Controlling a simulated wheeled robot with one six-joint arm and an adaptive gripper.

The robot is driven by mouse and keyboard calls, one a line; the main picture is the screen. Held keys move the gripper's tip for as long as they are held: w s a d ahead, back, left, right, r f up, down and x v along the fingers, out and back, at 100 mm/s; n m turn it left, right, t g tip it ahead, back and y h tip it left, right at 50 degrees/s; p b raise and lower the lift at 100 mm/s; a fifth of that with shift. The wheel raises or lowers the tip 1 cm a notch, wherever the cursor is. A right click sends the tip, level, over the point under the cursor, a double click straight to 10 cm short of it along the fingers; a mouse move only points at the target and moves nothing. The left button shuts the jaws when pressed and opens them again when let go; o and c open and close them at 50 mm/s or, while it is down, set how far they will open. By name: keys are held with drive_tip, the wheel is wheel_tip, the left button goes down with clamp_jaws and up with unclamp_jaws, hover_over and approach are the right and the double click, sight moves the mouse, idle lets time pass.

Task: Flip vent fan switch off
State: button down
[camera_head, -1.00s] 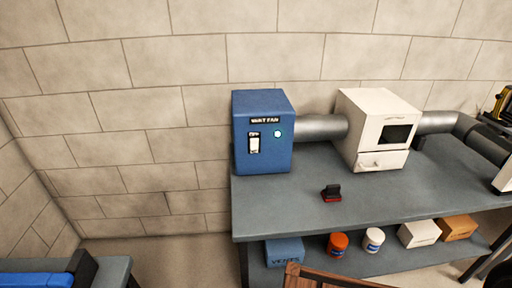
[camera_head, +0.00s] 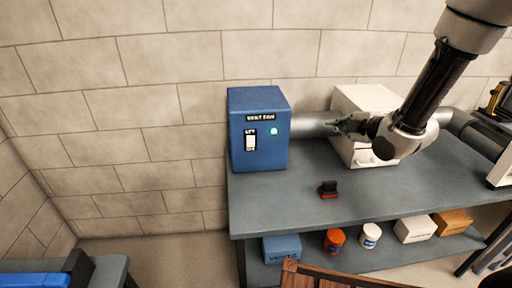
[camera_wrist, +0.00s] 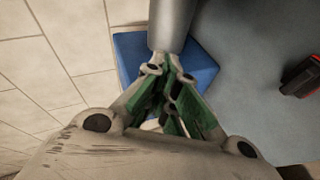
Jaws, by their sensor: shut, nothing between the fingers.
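The blue vent fan box (camera_head: 259,130) stands at the left end of the grey bench, labelled along its top front. The switch position is too small to read for sure. My gripper (camera_head: 342,125) is to the right of the box, in front of the duct, with its fingers shut and empty. In the wrist view the blue box (camera_wrist: 197,77) shows beyond the closed green-padded fingers (camera_wrist: 172,72); the switch does not show there.
A grey duct (camera_head: 312,123) joins the box to a white cabinet (camera_head: 362,97), partly hidden by my arm. A small black and red object (camera_head: 328,189) lies on the bench (camera_head: 285,209). The lower shelf holds boxes and jars. The bench front before the box is clear.

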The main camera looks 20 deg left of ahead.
drive_tip(key=s+a+f+n+g+y, duration=0.2)
drive_tip(key=s+a+f+n+y, duration=0.6)
drive_tip(key=s+a, duration=0.5)
wheel_tip(320, 180, down, 2)
drive_tip(key=shift+a+n, duration=0.3)
drive_tip(key=shift+n, duration=0.4)
approach(251, 141)
drive_tip(key=s+a, duration=0.3)
drive_tip(key=a, duration=0.2)
drive_tip(key=shift+w+a+r, duration=0.2)
drive_tip(key=shift+w+a, duration=0.1)
drive_tip(key=shift+w, duration=0.35)
drive_tip(key=shift+w+a+r, duration=0.2)
drive_tip(key=shift+w+a, duration=0.1)
drive_tip(key=shift+w, duration=0.3)
drive_tip(key=shift+w+a+r, duration=0.2)
drive_tip(key=shift+w+a, duration=0.1)
drive_tip(key=shift+w, duration=0.35)
